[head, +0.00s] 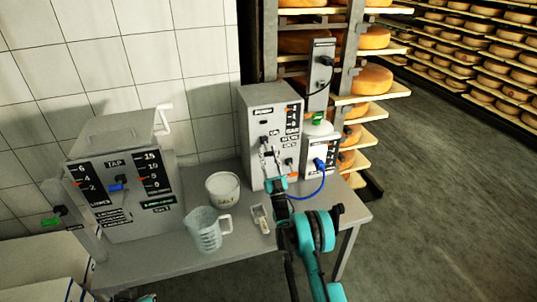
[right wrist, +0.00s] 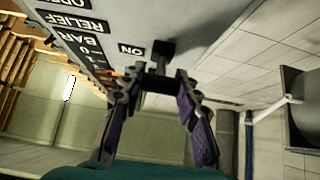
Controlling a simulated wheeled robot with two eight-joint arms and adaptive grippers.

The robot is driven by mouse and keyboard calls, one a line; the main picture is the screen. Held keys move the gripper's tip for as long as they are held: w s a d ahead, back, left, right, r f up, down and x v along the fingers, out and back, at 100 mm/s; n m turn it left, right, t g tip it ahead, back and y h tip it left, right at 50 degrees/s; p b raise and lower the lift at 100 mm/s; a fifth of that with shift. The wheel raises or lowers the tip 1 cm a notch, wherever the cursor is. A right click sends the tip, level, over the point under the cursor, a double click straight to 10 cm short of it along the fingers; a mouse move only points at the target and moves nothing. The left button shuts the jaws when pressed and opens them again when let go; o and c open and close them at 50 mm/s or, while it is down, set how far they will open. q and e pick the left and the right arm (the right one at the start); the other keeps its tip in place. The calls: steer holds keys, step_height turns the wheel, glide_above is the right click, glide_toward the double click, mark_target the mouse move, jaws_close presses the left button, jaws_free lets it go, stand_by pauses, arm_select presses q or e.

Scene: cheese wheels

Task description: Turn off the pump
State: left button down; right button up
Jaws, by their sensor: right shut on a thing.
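The pump (head: 252,112) is a tall grey box at the back right of the table, with labels, a scale and controls on its front. My right gripper (head: 268,150) is at the pump's front face. In the right wrist view, the two fingers of my right gripper (right wrist: 157,85) are shut on a black switch handle (right wrist: 162,50) that sticks out of the pump's panel (right wrist: 115,22). An ON label (right wrist: 131,49) sits beside the switch. The fingers partly hide the handle.
A grey tank (head: 130,215) labelled TAP stands at the left of the table (head: 180,262). A white bowl (head: 222,189), a clear jug (head: 206,232) and a small item (head: 261,219) lie between. A blue cable (head: 318,190) runs by my right arm. Cheese shelves (head: 370,115) stand behind.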

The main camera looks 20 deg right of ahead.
steer(key=o, duration=1.2)
steer(key=shift+c, duration=0.2)
steer(key=shift+f, duration=0.1)
steer(key=v, duration=0.7)
steer(key=shift+s, duration=0.2)
steer(key=shift+s+f, duration=0.1)
steer(key=shift+f, duration=0.05)
